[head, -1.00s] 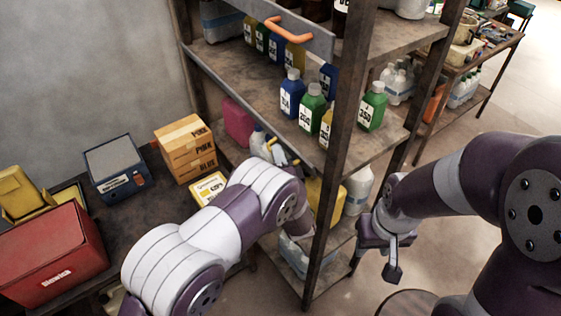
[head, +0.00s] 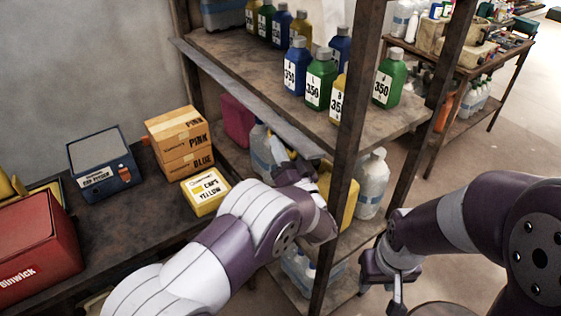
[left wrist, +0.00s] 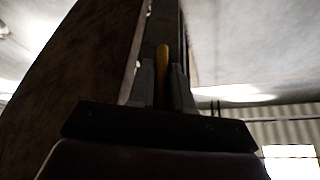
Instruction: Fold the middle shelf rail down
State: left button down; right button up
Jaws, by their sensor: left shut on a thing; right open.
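The middle shelf rail (head: 235,90) is a long grey plate along the front edge of the bottle shelf. It lies low at the edge, and the bottles behind stand clear above it. Its yellow handle (left wrist: 162,60) shows between the two fingers of my left gripper (left wrist: 161,85) in the left wrist view. In the head view my left gripper (head: 285,157) is just below the rail's right part, shut on the handle; my wrist partly hides it. My right gripper (head: 388,285) is open and empty, right of the front shelf post.
Several bottles (head: 320,80) stand on the shelf behind the rail. The front post (head: 345,180) rises between my two arms. Boxes (head: 182,140) stand on the dark bench at left. Jugs (head: 372,185) fill the lower shelf.

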pick_arm(q)
jog(key=n+y+b, duration=0.1)
jog(key=n+b, duration=0.1)
jog(key=f+n+y+b, duration=0.1)
jog(key=n+b, duration=0.1)
jog(key=d+n+g+y+b, duration=0.1)
jog(key=b, duration=0.1)
jog(key=shift+w+f+n, duration=0.2)
jog(key=shift+w+n, duration=0.15)
jog(key=shift+n, duration=0.05)
pick_arm(e)
notch_tip(320, 180, down, 8)
jog(key=shift+r, duration=0.2)
